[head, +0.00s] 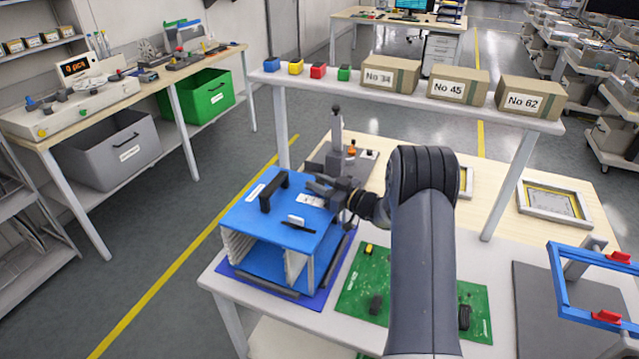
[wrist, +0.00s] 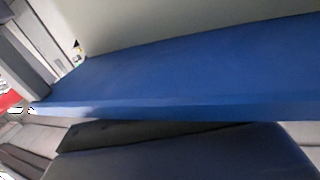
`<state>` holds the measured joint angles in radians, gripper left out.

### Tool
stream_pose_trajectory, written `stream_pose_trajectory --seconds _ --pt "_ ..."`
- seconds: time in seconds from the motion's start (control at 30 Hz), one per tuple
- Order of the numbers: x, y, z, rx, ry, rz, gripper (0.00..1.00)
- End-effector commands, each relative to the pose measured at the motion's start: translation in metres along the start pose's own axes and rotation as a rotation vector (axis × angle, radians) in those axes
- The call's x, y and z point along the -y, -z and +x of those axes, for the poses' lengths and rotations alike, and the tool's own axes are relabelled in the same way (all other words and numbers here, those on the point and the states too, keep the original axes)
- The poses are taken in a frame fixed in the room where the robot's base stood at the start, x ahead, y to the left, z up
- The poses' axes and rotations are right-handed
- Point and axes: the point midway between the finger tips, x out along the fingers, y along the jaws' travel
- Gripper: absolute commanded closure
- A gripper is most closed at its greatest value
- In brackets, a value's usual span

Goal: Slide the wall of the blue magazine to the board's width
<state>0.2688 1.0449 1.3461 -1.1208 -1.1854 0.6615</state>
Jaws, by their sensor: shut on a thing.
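The blue magazine (head: 262,215) stands on a dark blue mat (head: 318,300) at the left end of the white table. It has a blue top with a black handle (head: 272,189), a white tab (head: 295,219) beside a dark slot, and pale ribbed side walls (head: 297,268). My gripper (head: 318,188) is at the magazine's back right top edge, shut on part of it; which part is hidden. In the wrist view a blue panel (wrist: 190,75) fills the middle, very close. The large green board (head: 357,285) lies flat on the table, right of the magazine.
A shelf above the table's back holds small coloured blocks and cartons (head: 389,83). A blue frame with red clamps (head: 568,290) stands at the right on a grey plate. A device with an upright lever (head: 337,130) is behind the magazine. The floor to the left is clear.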

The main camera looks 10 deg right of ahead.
Motion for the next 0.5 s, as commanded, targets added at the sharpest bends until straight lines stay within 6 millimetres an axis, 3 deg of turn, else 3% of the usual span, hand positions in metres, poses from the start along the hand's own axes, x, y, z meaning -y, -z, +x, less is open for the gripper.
stream_pose_trajectory --seconds 0.3,0.5 --pt "0.000 -0.001 0.001 0.000 0.000 0.000 1.00" --pt "0.005 -0.003 0.016 -0.001 0.002 -0.003 1.00"
